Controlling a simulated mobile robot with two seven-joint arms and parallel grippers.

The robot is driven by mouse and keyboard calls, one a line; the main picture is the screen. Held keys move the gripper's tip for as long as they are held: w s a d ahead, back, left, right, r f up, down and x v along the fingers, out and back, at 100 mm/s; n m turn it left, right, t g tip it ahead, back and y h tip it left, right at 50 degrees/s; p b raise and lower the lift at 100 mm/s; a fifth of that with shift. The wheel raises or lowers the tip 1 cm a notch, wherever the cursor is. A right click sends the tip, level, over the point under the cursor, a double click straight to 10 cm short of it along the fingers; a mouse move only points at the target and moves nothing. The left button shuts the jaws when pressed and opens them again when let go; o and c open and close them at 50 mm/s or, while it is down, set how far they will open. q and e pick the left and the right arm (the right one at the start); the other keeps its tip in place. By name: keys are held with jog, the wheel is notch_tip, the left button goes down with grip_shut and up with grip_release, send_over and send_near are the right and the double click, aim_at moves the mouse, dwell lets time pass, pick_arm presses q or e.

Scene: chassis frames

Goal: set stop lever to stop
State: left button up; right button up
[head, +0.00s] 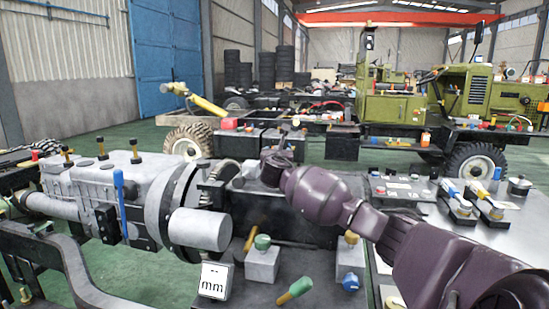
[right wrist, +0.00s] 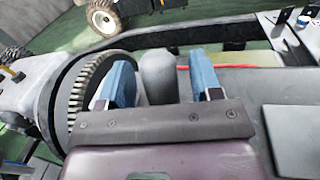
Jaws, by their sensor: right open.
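No lever is clearly marked as the stop lever, so I cannot tell which one it is. A blue upright lever (head: 119,188) stands on the side of the grey gearbox (head: 150,181) at the left. My right gripper (right wrist: 168,80) is open, with its two blue fingers apart. A grey rounded part (right wrist: 157,78) shows between or beyond the fingers; contact cannot be told. In the head view my right arm comes in from the right and its end is right of the gearbox's round flange. My left gripper is out of view.
A toothed ring (right wrist: 88,97) lies close left of my fingers. Below my arm stand a grey block with a green knob (head: 262,243), a green-handled lever (head: 295,291) and a small "mm" sign (head: 215,281). A bench (head: 460,235) with parts is at right; green trucks stand behind.

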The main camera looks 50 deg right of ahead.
jog(key=shift+w+d+r, duration=0.1)
jog(key=shift+d, duration=0.05)
grip_shut()
dwell(0.4)
